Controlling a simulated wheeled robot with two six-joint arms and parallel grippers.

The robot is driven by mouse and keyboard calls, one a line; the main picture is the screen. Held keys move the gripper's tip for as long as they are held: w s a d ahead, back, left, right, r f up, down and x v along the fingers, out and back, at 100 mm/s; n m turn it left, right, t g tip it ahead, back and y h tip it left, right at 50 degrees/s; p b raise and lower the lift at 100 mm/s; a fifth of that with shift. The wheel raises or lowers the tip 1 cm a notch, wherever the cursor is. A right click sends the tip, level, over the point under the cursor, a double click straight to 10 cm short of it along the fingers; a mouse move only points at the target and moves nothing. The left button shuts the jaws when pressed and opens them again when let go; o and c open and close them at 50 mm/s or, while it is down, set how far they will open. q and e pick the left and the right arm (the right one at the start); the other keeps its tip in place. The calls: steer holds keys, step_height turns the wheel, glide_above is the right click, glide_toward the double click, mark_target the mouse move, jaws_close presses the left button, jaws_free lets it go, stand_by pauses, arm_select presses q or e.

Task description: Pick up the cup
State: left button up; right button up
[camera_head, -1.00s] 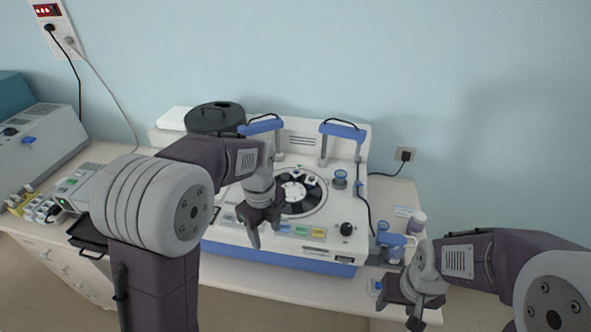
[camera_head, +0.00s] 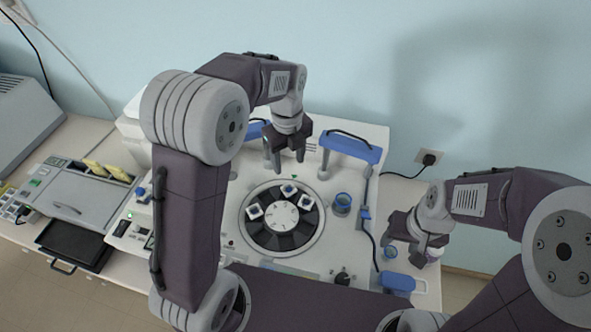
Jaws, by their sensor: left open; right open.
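Another small blue-rimmed container (camera_head: 390,251) is at the right, partly behind my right gripper; I cannot tell which one the task means. My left gripper (camera_head: 287,160) is open and empty, above the back of the machine, up and left of the first cup. My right gripper (camera_head: 407,250) is open, close to the right-hand container; I cannot tell whether it touches it.
Several small white-and-blue pieces (camera_head: 289,189) sit on the turntable. Blue-topped brackets (camera_head: 349,147) stand at the machine's back. A blue block (camera_head: 398,282) lies at the right. A black tray (camera_head: 75,246) and grey instrument (camera_head: 85,195) stand at the left.

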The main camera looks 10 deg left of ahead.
mark_target(287, 186)
arm_select(q)
steer(key=f, duration=0.1)
steer(key=s+f+p, duration=0.1)
steer(key=f, duration=0.1)
steer(key=f+p, duration=0.1)
steer(key=shift+s+a+f, duration=0.1)
steer(key=shift+s+f, duration=0.3)
step_height(287, 186, down, 3)
steer(key=shift+s+p, duration=0.1)
steer(key=shift+p, duration=0.5)
steer(key=shift+s+f, duration=0.25)
steer(key=shift+s, duration=0.05)
steer(key=shift+w+f, duration=0.1)
steer(key=shift+w, duration=0.1)
steer(key=c, duration=0.8)
jaws_close()
arm_select(e)
steer(key=r, duration=0.1)
steer(key=s+r, duration=0.2)
steer(key=shift+r, duration=0.3)
